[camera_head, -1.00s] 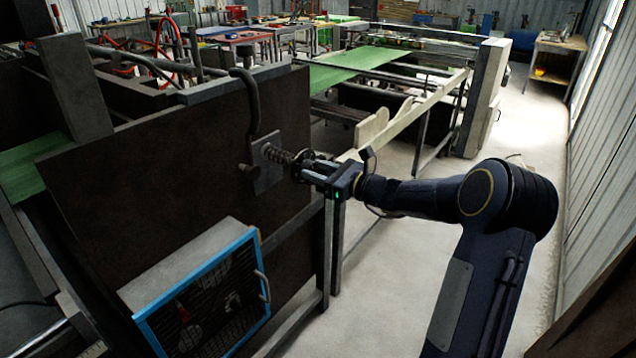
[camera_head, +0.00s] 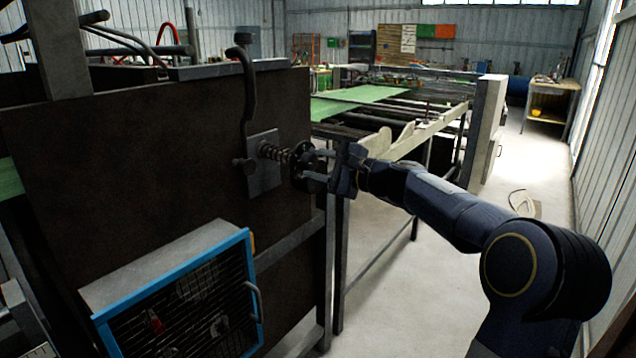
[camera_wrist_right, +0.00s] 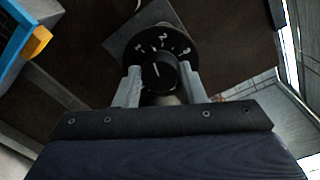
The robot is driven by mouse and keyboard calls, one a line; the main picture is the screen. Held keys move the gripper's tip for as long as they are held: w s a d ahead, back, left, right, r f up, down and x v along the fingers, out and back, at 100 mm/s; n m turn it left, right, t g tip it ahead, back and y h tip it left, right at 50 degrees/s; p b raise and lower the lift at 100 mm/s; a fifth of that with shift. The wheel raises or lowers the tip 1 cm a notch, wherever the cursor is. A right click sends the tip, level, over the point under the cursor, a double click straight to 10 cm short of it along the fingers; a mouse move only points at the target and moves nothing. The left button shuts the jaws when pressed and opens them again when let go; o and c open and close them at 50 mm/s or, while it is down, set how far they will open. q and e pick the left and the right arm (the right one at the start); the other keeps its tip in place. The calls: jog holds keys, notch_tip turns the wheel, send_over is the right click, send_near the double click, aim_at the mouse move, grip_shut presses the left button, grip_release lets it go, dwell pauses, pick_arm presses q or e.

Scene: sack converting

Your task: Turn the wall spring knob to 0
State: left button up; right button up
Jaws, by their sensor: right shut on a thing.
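The wall spring knob (camera_head: 305,167) is a black round dial on a coiled spring (camera_head: 273,152), fixed to a grey plate (camera_head: 264,178) on the dark brown machine panel. In the right wrist view the knob (camera_wrist_right: 160,72) has white numerals on its dial and a white pointer line that points up, slightly left; the numerals are small and tilted. My right gripper (camera_head: 318,170) reaches in from the right, its two fingers on either side of the knob's grip. In the right wrist view the gripper (camera_wrist_right: 160,84) is shut on the knob. My left gripper is not in view.
A bent dark lever (camera_head: 246,95) rises beside the plate. Below is a blue-framed box with a mesh front (camera_head: 180,300). A long table frame with green sheet (camera_head: 360,100) stands behind. Clear concrete floor (camera_head: 400,270) lies to the right.

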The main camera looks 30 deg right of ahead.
jog(key=n+b, duration=0.2)
jog(key=b, duration=0.1)
jog(key=n+b, duration=0.5)
jog(key=b, duration=0.1)
jog(key=shift+f+n+h, duration=0.3)
jog(key=shift+f+n, duration=0.1)
jog(key=shift+a+r+n+b, duration=0.1)
jog(key=shift+r+n+b, duration=0.05)
jog(key=shift+n+b, duration=1.35)
jog(key=o, duration=1)
jog(key=shift+s, duration=0.15)
jog(key=v, duration=0.7)
jog(key=shift+s+b, duration=0.3)
jog(key=shift+b, duration=0.05)
